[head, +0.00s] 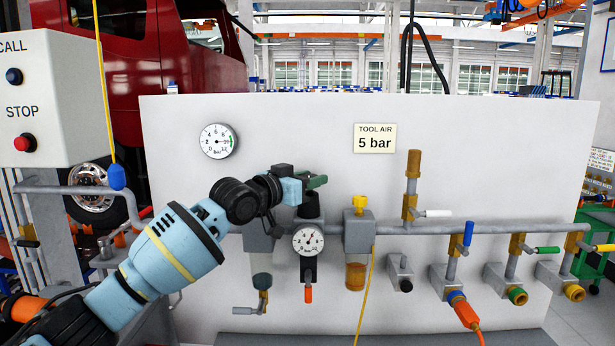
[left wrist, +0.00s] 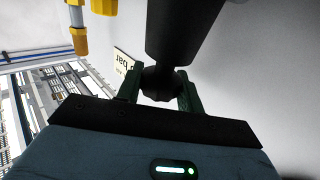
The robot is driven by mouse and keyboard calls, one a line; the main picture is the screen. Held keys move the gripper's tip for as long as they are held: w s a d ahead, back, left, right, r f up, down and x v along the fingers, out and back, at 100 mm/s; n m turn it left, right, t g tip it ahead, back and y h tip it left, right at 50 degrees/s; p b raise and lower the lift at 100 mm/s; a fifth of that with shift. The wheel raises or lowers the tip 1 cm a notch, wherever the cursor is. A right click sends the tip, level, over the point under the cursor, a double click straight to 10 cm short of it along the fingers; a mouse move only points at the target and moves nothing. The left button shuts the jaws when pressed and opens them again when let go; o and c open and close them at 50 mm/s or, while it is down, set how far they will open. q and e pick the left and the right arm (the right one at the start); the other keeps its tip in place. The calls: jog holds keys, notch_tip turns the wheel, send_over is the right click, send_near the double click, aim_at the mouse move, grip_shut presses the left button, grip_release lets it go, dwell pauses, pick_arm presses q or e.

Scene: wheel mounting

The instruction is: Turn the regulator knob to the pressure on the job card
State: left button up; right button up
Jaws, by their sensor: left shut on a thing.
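The job card (head: 375,138) on the white panel reads "TOOL AIR 5 bar"; part of it shows upside down in the left wrist view (left wrist: 122,62). The black regulator knob (head: 309,206) sits above the small round regulator gauge (head: 308,241). In the left wrist view the fingers stand on either side of the black knob (left wrist: 163,83). My right gripper is not in view.
A larger gauge (head: 218,141) is on the panel at upper left. A grey pipe (head: 450,229) with several valves runs right of the regulator. A yellow-topped unit (head: 359,232) stands close beside it. A control box (head: 35,100) with a red stop button is at far left.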

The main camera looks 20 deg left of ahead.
pick_arm(q)
jog(key=shift+s+d+r+n+t+y+p, duration=0.15)
jog(key=shift+r+n+t+y+p, duration=0.2)
jog(key=shift+n+y+p, duration=0.45)
jog(key=shift+y+p, duration=0.3)
jog(key=shift+p, duration=0.05)
jog(key=shift+f+n+t+y, duration=0.25)
jog(key=shift+n+y, duration=0.2)
jog(key=shift+y, duration=0.25)
jog(key=shift+f+n+t+y, duration=0.2)
jog(key=shift+n+y, duration=0.25)
jog(key=shift+y, duration=0.25)
jog(key=shift+n+y, duration=0.6)
jog(key=shift+y, duration=0.3)
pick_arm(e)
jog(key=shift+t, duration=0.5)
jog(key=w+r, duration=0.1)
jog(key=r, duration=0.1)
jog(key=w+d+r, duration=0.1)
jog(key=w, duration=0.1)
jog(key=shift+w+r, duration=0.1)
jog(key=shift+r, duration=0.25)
pick_arm(q)
jog(key=shift+n+y, duration=0.4)
jog(key=shift+y, duration=0.3)
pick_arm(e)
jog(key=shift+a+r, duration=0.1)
pick_arm(q)
jog(key=o, duration=1)
